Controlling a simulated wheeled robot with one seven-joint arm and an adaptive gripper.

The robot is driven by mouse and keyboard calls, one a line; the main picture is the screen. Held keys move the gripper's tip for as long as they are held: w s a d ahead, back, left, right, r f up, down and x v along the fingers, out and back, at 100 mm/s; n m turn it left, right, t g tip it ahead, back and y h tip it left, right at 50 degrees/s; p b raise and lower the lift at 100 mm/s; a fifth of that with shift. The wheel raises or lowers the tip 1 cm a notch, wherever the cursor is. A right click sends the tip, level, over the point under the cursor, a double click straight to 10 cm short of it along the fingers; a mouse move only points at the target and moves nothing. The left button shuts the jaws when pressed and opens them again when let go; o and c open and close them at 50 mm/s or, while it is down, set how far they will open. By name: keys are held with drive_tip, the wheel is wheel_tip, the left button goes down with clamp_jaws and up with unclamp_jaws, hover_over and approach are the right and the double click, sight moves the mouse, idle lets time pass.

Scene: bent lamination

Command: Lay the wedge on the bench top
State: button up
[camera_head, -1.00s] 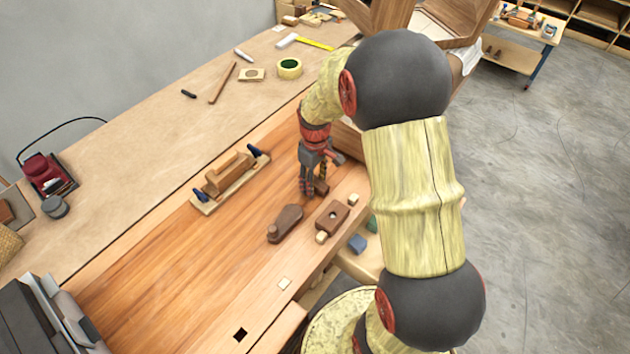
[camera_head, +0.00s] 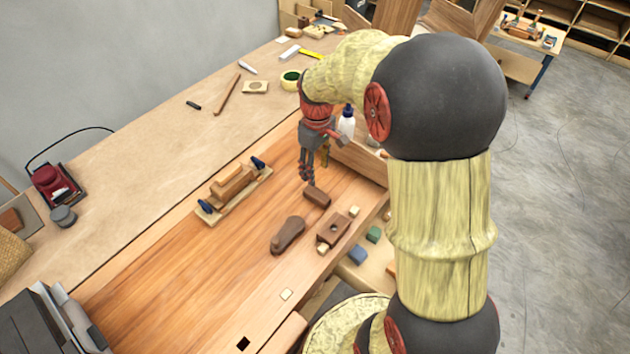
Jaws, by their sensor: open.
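A small dark brown block (camera_head: 316,196), which looks like the wedge, lies on the bench top (camera_head: 190,262) near its right side. Its exact taper is too small to make out. My gripper (camera_head: 314,170) is just above and behind the block in the head view, fingers pointing down. The gripper is open, nothing shows between its fingers, and it appears apart from the block.
A dark rounded piece (camera_head: 288,235) and a brown block with a hole (camera_head: 333,229) lie in front of the wedge. A clamped wooden form (camera_head: 233,187) stands to the left. A white bottle (camera_head: 346,123) is behind my gripper. The front-left bench top is clear.

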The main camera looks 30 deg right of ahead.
drive_tip(key=s+a+r+m+t, duration=0.2)
drive_tip(key=s+a+r, duration=0.5)
drive_tip(key=s, duration=0.3)
drive_tip(key=s+a+r+m+t, duration=0.1)
drive_tip(key=s+a+r+t, duration=0.2)
drive_tip(key=s+a+r, duration=0.4)
wheel_tip(320, 180, up, 2)
drive_tip(key=s, duration=0.3)
drive_tip(key=shift+r+m+t, duration=0.25)
drive_tip(key=shift+m+t, duration=0.05)
drive_tip(key=shift+m, duration=0.1)
drive_tip(key=shift+d, duration=0.15)
